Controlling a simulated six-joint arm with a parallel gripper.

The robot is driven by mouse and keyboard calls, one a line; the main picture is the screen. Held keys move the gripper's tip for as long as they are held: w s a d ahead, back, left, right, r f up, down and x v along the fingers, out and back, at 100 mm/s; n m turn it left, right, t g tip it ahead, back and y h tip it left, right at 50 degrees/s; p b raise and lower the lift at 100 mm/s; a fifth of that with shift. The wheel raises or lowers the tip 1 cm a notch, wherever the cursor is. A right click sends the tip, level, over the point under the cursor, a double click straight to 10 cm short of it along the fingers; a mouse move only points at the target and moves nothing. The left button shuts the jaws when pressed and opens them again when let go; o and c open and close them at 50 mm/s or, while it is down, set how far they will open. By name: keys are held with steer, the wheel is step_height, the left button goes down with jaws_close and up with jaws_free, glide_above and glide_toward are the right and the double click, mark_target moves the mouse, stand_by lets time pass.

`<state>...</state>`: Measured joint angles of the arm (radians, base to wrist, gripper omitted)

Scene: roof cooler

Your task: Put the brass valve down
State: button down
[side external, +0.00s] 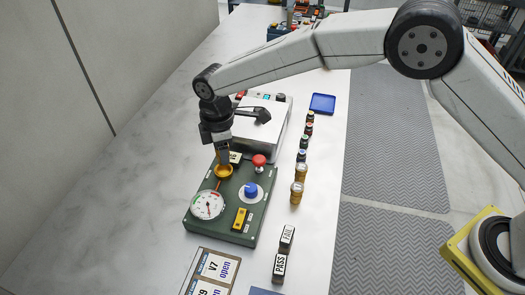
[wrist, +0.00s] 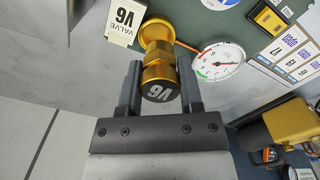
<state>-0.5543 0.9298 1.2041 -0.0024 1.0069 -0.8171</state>
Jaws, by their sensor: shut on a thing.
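The brass valve (wrist: 158,75) is between the two fingers of my gripper (wrist: 158,88) in the wrist view; its round dark cap reads V6. My gripper (side external: 222,158) is shut on it and points down over the far left part of the green panel (side external: 262,197). The valve's far end meets the round brass cup (wrist: 152,28) on the panel, which also shows in the side view (side external: 224,172). I cannot tell how deep the valve sits in it. A white tag (wrist: 122,24) reading VALVE V6 is beside the cup.
The panel carries a pressure gauge (side external: 208,205), a red button (side external: 259,161), a blue knob (side external: 251,189) and a yellow switch (side external: 240,219). Two brass pieces (side external: 297,192) (side external: 301,173) and small bottles stand right of it. A blue tray (side external: 322,103) lies farther back. PASS and FAIL blocks (side external: 280,266) (side external: 287,237) stand in front.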

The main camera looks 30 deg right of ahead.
steer(key=shift+w+a+f, duration=0.15)
steer(key=shift+w+f, duration=0.15)
steer(key=shift+f, duration=1.55)
steer(key=shift+f, duration=0.35)
steer(key=shift+c, duration=1.2)
jaws_free()
step_height(320, 180, up, 13)
steer(key=shift+f, duration=0.15)
